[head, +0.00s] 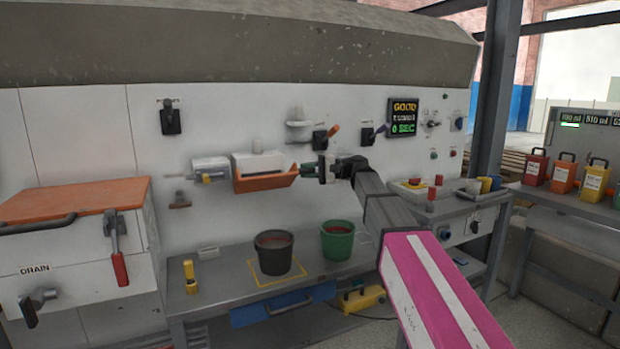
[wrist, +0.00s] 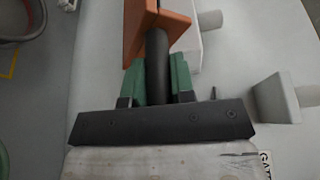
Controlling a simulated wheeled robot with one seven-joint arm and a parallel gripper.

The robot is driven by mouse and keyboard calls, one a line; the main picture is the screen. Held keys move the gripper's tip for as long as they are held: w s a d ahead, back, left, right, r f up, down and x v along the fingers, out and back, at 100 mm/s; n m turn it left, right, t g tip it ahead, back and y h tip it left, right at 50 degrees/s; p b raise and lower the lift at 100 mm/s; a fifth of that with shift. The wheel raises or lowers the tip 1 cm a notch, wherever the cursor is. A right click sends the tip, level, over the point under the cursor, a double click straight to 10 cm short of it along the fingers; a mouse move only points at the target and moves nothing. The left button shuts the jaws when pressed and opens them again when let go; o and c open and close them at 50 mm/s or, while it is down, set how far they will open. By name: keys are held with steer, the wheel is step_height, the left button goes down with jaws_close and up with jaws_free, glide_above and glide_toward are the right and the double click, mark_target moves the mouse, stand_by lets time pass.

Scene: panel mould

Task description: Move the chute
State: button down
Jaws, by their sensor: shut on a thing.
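The chute is an orange trough (head: 265,182) on the white panel, under a white box-shaped outlet (head: 258,162). My gripper (head: 304,171) is at its right end. In the wrist view the orange chute (wrist: 136,32) shows at the top, with a dark round handle (wrist: 157,55) running from it towards me. My green gripper fingers (wrist: 158,84) are shut on this handle, one on each side. The handle's near end is hidden between the fingers.
A black bucket (head: 273,256) stands in a yellow outline on the bench below the chute, with a green bucket (head: 338,243) to its right. Levers (head: 322,138) and a white spout (head: 299,130) stick out of the panel above my gripper. A display (head: 404,117) hangs right of them.

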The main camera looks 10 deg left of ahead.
steer(key=w+a+r+m+h, duration=0.2)
steer(key=w+a+m, duration=0.1)
steer(key=w+m, duration=0.1)
steer(key=shift+w+a+m, duration=0.3)
steer(key=shift+w, duration=0.45)
steer(key=shift+w+a, duration=0.1)
stand_by(0.5)
steer(key=c, duration=1)
jaws_free()
steer(key=shift+o, duration=0.2)
